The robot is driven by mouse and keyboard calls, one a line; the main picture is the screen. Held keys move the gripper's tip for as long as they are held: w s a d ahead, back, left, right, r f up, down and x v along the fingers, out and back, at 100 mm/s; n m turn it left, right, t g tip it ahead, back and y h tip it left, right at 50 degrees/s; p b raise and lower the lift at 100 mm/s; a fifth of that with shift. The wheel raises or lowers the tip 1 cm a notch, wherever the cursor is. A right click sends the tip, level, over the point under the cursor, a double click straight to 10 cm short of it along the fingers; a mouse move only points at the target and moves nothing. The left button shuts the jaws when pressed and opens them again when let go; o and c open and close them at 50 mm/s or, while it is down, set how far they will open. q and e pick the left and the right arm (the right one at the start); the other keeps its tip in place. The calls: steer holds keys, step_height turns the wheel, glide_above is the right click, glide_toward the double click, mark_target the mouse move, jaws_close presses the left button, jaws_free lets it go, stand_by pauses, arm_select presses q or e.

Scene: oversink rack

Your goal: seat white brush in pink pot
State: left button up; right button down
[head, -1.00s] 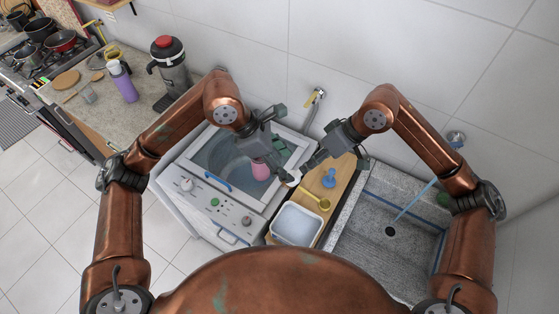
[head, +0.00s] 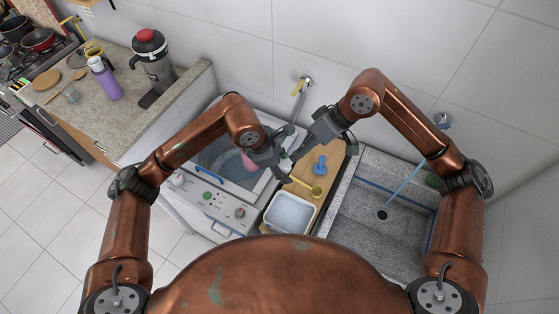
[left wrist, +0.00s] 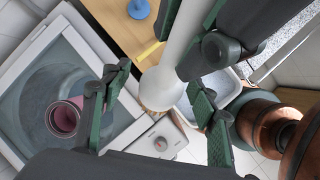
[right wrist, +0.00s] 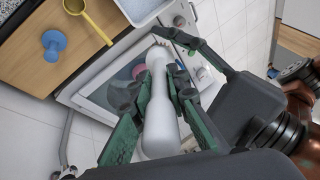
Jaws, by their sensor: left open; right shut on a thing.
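The white brush (left wrist: 162,86) is held in my right gripper (right wrist: 166,80), which is shut on its pale body. In the left wrist view its tan bristle end points between the fingers of my left gripper (left wrist: 158,108). The left gripper is open, with a finger on each side of the brush head; I cannot tell whether they touch it. The pink pot (left wrist: 64,118) stands upright on the washer's glass lid, its round mouth open. In the head view the pot (head: 248,162) is partly hidden by my left gripper, and the brush is mostly hidden between the grippers.
A wooden board (head: 334,160) beside the washer bears a blue knobbed tool (head: 320,165), a yellow scoop (head: 315,190) and a white basin (head: 289,214). The stone sink (head: 395,240) lies to the right.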

arm_select(q)
steer(key=shift+d+f, duration=0.1)
steer(key=shift+f, duration=0.15)
steer(key=shift+c, duration=0.5)
steer(key=c, duration=1.1)
steer(key=shift+c, duration=0.4)
arm_select(e)
steer(key=c, duration=1.8)
jaws_free()
